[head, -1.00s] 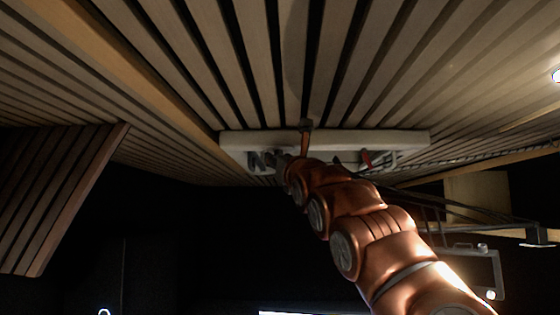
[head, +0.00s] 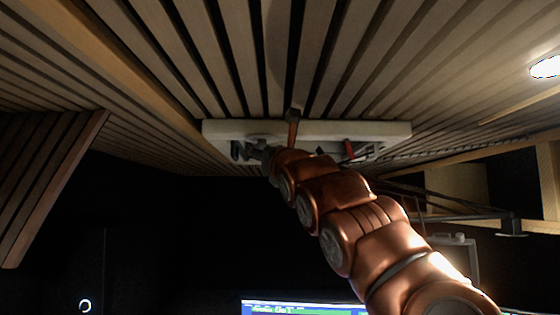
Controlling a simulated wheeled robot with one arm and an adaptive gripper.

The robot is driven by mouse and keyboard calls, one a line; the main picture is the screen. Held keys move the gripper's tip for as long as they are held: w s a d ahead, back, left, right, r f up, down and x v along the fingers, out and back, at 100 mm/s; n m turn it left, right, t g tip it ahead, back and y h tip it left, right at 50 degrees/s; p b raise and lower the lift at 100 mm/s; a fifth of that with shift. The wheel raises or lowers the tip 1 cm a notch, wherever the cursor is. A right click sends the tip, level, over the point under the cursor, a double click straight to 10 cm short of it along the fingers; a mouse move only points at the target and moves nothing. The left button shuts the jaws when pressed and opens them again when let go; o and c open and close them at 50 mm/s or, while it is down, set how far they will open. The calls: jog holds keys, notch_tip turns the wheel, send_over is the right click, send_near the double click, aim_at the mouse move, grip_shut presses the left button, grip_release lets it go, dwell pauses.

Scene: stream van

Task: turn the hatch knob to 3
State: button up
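A pale panel (head: 390,131) is fixed under the slatted ceiling in the head view and looks like the hatch unit. A short brown upright piece with a dark tip (head: 292,124) stands in front of it. A small red part (head: 349,149) shows at the panel's right. No knob face or numbers can be made out. My copper arm reaches up from the lower right. My gripper (head: 258,150), dark and small, is at the panel's left part. Its fingers blend with dark fittings there, so its opening and any contact are unclear.
Ceiling slats (head: 150,50) run close above the arm. A slatted board (head: 45,180) hangs at the left. A lit lamp (head: 545,67) is at the upper right. A dark boom arm (head: 465,217) and a bright screen (head: 290,307) lie lower. The middle left is dark.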

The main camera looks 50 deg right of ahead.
jog(key=v, duration=1)
jog(key=shift+s+a, duration=0.1)
dwell(0.3)
